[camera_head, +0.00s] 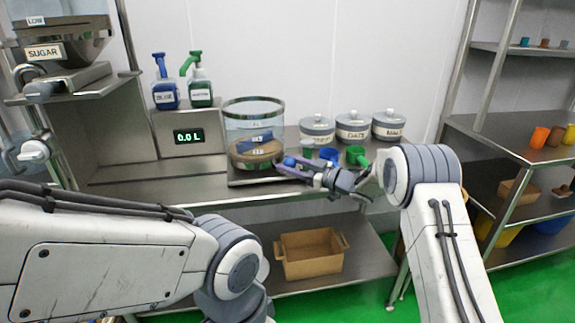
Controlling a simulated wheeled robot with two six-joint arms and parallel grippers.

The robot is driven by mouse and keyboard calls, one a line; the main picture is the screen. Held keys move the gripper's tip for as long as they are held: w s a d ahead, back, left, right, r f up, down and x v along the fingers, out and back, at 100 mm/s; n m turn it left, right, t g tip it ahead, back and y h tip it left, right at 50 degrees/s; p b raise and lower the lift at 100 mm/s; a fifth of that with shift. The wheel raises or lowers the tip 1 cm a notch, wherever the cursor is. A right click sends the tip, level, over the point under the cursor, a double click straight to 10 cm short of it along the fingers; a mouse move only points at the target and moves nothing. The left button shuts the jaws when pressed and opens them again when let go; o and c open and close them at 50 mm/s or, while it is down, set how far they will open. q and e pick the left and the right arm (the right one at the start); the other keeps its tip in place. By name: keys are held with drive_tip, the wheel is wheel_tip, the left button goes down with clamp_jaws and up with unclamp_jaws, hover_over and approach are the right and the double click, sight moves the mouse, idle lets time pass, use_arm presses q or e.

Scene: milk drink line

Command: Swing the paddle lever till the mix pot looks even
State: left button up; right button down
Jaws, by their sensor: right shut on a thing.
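The clear mix pot (254,112) stands on a steel base on the bench, left of the middle. A brown layer shows low in it, with a blue paddle part (255,137) above. I cannot tell from here whether the contents are even. My right gripper (288,167) reaches in from the right beside the pot's lower right side. It is shut on the blue knob of the paddle lever (290,161); its fingers hide most of the lever. My left arm crosses the lower left, and its gripper is out of view.
A display box (188,137) reads 0.0 L, with blue (164,92) and green (200,88) pump bottles on top. Several lidded jars (352,129) stand behind blue (328,155) and green (357,155) scoops. A sugar hopper (65,42) is upper left.

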drive_tip(key=shift+c, duration=1.9)
unclamp_jaws()
drive_tip(key=shift+d+r, duration=0.15)
drive_tip(key=v, duration=1)
drive_tip(key=shift+d, duration=0.15)
drive_tip(key=shift+s, duration=0.1)
